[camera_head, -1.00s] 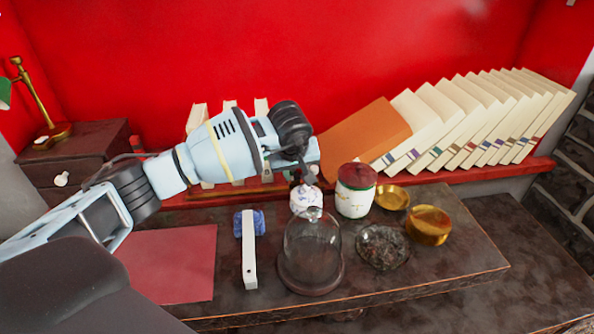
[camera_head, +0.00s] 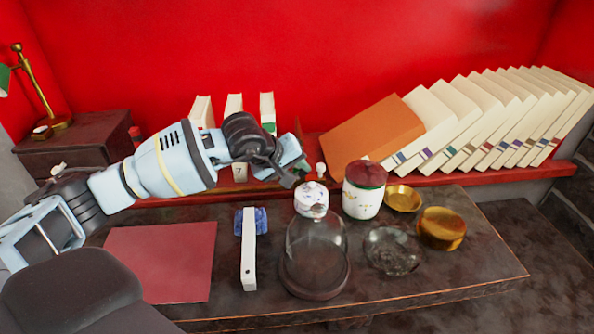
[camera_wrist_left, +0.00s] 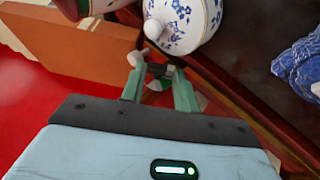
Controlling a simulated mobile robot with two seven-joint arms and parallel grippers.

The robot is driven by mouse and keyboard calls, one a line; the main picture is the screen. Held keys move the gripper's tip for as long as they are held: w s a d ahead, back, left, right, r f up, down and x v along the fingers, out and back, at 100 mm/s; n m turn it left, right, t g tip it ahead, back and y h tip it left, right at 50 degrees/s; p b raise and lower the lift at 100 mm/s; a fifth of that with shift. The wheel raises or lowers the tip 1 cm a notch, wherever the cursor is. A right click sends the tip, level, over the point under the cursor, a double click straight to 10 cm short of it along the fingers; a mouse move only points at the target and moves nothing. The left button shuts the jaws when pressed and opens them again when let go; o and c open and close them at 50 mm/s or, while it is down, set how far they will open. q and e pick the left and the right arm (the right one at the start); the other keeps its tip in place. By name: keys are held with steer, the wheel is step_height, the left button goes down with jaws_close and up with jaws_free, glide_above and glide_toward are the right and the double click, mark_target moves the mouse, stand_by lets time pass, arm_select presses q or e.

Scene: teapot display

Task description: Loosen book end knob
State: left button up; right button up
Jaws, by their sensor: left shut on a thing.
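A small white knob (camera_head: 321,170), which I take for the book end knob, stands at the red shelf's front edge, right of my left gripper (camera_head: 291,172) in the head view. In the left wrist view, the knob (camera_wrist_left: 136,59) shows at the tip of the left-hand finger. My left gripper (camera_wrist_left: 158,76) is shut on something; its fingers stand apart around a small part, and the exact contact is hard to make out. The leaning orange book (camera_head: 372,138) is just right of the knob. My right gripper is out of view.
A blue-and-white pot (camera_head: 311,200), a red-lidded jar (camera_head: 364,192) and a glass dome (camera_head: 316,250) stand close in front. Brass dishes (camera_head: 442,228) are to the right. Upright books (camera_head: 234,110) stand behind the arm. The red mat (camera_head: 160,260) is clear.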

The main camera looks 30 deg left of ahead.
arm_select(q)
steer(key=o, duration=1)
steer(key=shift+v, duration=3.9)
